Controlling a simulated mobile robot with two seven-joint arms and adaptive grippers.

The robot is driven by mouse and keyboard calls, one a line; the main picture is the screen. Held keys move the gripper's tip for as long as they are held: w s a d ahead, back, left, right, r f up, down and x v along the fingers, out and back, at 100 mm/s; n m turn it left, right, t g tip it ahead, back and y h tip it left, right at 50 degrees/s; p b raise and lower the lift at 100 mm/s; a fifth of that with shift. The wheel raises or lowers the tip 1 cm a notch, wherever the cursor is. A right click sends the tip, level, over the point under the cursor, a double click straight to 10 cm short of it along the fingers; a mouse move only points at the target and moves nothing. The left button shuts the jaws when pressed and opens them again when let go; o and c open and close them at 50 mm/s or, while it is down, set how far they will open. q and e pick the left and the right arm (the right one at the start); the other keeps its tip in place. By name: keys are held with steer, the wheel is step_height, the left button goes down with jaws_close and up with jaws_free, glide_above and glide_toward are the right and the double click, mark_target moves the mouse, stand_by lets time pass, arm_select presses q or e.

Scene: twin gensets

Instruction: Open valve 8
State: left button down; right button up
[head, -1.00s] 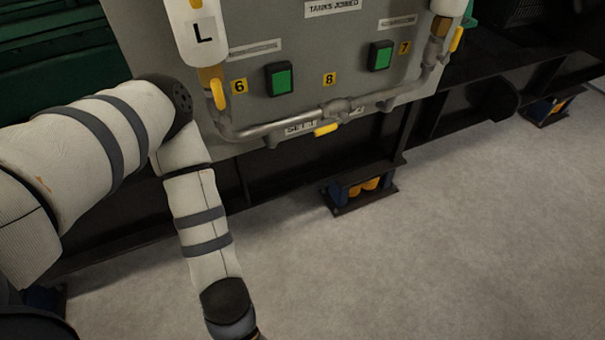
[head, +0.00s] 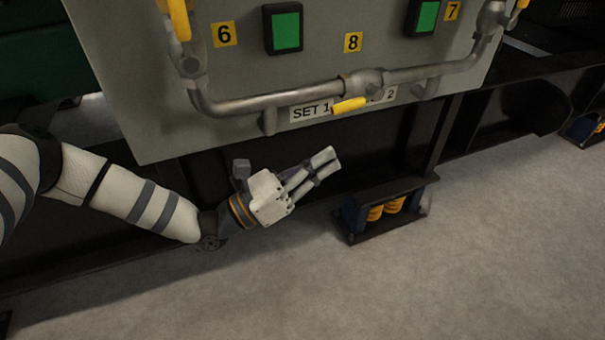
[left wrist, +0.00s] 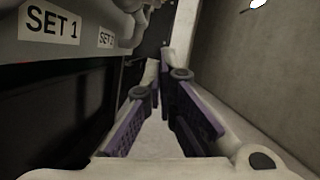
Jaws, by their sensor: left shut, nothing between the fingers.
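Valve 8 (head: 365,82) is a grey valve body in the middle of the horizontal pipe, under the yellow label "8" (head: 353,42). Its yellow handle (head: 349,105) points left and slightly down, roughly along the pipe, in front of the SET labels. My left gripper (head: 328,160) is shut and empty. It is below the handle and the panel's lower edge, apart from both, with its fingers pointing right and up. In the left wrist view its fingers (left wrist: 160,72) come together ahead, with the yellow handle not visible there. My right gripper is not in view.
The grey panel carries green indicators (head: 286,30) and yellow handles at valves 6 (head: 179,17) and 7. The pipe (head: 270,100) runs along its lower part. A dark base frame is behind my gripper; a mount with orange springs (head: 388,208) stands below right. The floor in front is clear.

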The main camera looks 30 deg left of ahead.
mark_target(357, 102)
arm_select(q)
steer(key=shift+w+d+r, duration=0.2)
steer(key=shift+w+r, duration=0.25)
steer(key=shift+r, duration=0.4)
steer(key=shift+w+d+r, duration=0.15)
steer(key=shift+w+r, duration=0.35)
steer(key=shift+r, duration=0.35)
steer(key=shift+w+d+r, duration=0.2)
steer(key=shift+w+r, duration=0.25)
steer(key=shift+r, duration=0.4)
